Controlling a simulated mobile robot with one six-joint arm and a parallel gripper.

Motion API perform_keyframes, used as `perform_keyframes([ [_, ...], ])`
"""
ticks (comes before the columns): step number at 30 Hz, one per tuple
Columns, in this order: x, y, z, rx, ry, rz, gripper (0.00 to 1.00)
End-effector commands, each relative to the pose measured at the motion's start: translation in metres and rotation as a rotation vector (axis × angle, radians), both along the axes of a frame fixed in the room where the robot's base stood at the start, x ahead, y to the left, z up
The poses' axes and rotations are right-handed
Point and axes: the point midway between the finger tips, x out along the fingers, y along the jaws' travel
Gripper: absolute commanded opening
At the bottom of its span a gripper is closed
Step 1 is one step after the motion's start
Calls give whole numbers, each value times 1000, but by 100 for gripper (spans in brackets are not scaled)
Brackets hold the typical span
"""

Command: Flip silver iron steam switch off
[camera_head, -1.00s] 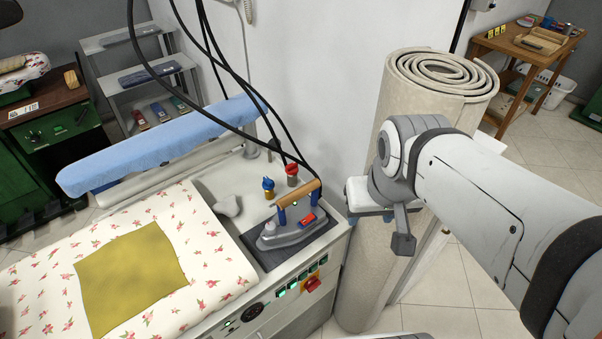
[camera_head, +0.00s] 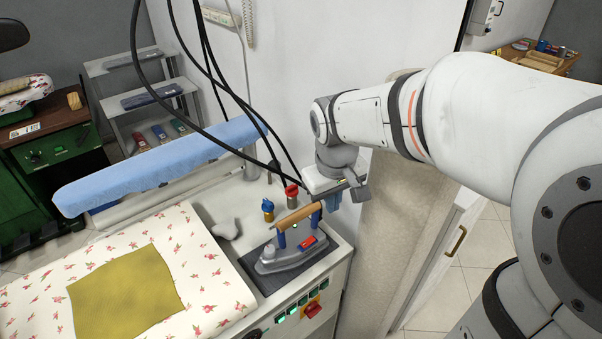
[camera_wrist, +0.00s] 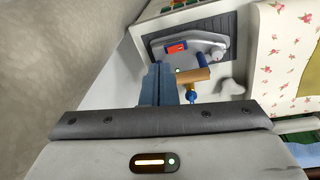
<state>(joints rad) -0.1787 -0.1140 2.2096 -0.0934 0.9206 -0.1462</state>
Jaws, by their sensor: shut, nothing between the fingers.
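The silver iron (camera_head: 283,257) rests on a dark ribbed pad (camera_head: 262,276) at the table's right end. It has a wooden handle (camera_head: 300,217) on blue posts. A red switch (camera_head: 306,242) sits on its body, and also shows in the wrist view (camera_wrist: 176,48). I cannot tell which way the switch is set. My gripper (camera_head: 332,203) is shut and empty, above and behind the iron's right end, apart from it. In the wrist view my blue-grey fingers (camera_wrist: 164,66) point toward the iron, just left of the handle.
Blue-topped (camera_head: 267,209) and red-topped (camera_head: 292,195) fittings stand behind the iron. Black hoses (camera_head: 262,145) hang close to my gripper. A red knob (camera_head: 312,309) and green-lit buttons are on the front panel. A rolled carpet stands right of the table (camera_head: 342,254), beneath my arm.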

Motion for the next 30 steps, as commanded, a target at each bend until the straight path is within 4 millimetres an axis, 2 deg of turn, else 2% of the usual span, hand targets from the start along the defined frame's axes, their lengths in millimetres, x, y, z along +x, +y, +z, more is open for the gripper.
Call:
perform_keyframes([
  [1,12,9,-11,-13,21,38,0],
  [4,31,22,-23,-35,46,102,0],
  [10,54,41,-43,-64,78,187,0],
  [15,61,47,-48,-73,86,212,0],
  [26,61,46,-49,-73,87,212,0],
  [30,61,45,-61,-73,90,211,0],
])
